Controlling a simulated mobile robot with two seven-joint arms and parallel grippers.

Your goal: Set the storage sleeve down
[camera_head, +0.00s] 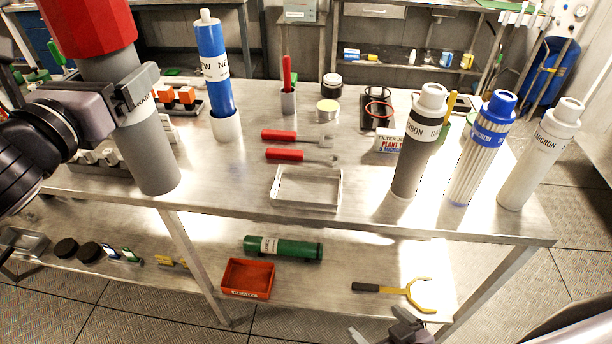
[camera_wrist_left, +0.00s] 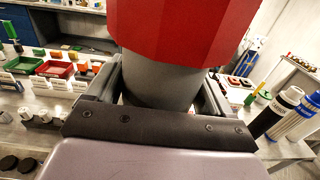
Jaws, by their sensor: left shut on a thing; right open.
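The storage sleeve (camera_head: 150,160) is a grey cylinder with a wide red top (camera_head: 88,25) and a label partly hidden by my fingers. My left gripper (camera_head: 138,92) is shut around its upper body. The sleeve is slightly tilted in the head view, its lower end over the front left of the steel table (camera_head: 230,190). I cannot tell whether it touches the table. In the left wrist view the red top (camera_wrist_left: 185,30) and grey body (camera_wrist_left: 160,80) sit between the fingers. My right gripper (camera_head: 393,332) is open and empty, low at the bottom edge.
A blue cartridge (camera_head: 213,65) stands in a white cup right of the sleeve. Red-handled wrenches (camera_head: 285,154) and a clear tray (camera_head: 306,188) lie mid-table. Three filters, including a carbon one (camera_head: 412,150), stand at right. Bare table lies between sleeve and tray.

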